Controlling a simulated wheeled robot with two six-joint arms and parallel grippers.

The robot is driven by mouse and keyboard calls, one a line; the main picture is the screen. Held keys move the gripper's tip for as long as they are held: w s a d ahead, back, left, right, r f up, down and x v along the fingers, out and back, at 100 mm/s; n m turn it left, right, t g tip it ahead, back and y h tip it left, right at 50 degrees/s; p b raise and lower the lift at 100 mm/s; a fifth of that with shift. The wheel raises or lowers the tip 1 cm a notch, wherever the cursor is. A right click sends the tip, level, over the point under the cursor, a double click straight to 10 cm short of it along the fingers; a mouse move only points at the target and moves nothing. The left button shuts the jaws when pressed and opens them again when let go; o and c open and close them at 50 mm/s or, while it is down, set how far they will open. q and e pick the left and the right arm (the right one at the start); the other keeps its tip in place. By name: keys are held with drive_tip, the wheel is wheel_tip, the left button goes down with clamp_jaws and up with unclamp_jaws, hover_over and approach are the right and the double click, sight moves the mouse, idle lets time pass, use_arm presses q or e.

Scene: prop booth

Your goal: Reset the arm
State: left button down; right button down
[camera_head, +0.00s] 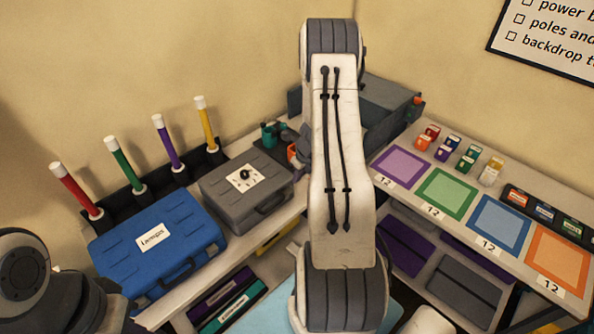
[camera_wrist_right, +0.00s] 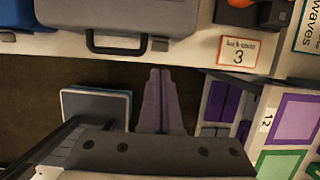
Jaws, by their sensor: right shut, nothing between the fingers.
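My right arm (camera_head: 335,180) rises through the middle of the head view, a white link with black cables between dark grey joints. It hides part of the shelves behind it. My right gripper (camera_wrist_right: 160,76) shows in the right wrist view, its two tapered fingers shut together with nothing between them. They point towards the grey case (camera_wrist_right: 125,18) and appear apart from it. In the head view the right fingers cannot be clearly made out. Part of my left arm (camera_head: 24,268) shows at the lower left; its fingers are not seen.
A blue case (camera_head: 190,225) and grey case (camera_head: 225,205) lie on the left shelf, before several coloured poles (camera_head: 122,160).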

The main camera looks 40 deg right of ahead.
drive_tip(key=shift+w+r, duration=0.15)
drive_tip(key=shift+r, duration=0.1)
idle(0.4)
drive_tip(key=w+a+r+n+y+b, duration=0.1)
drive_tip(key=w+a+r+n, duration=0.1)
drive_tip(key=a+n, duration=0.35)
drive_tip(key=w+a+r+n+b, duration=0.2)
drive_tip(key=a+r+n, duration=0.1)
drive_tip(key=a, duration=0.5)
drive_tip(key=s+a+r+n+g+y+b, duration=0.1)
drive_tip(key=s+a+r+n, duration=0.15)
drive_tip(key=a+n, duration=0.5)
drive_tip(key=s+a+r+n+y+b, duration=0.1)
drive_tip(key=s+a+r+n+b, duration=0.2)
drive_tip(key=a, duration=0.7)
drive_tip(key=s+a+r+n+g+b, duration=0.2)
drive_tip(key=s+a+r+n, duration=0.1)
drive_tip(key=s+a+n, duration=1)
drive_tip(key=s+d+n+h+b, duration=0.1)
drive_tip(key=s+d+n+h, duration=0.1)
drive_tip(key=s+n, duration=0.6)
drive_tip(key=n, duration=0.3)
drive_tip(key=shift+s+d+f+b, duration=0.25)
drive_tip(key=shift+s+d+b, duration=0.05)
drive_tip(key=shift+s+d, duration=0.1)
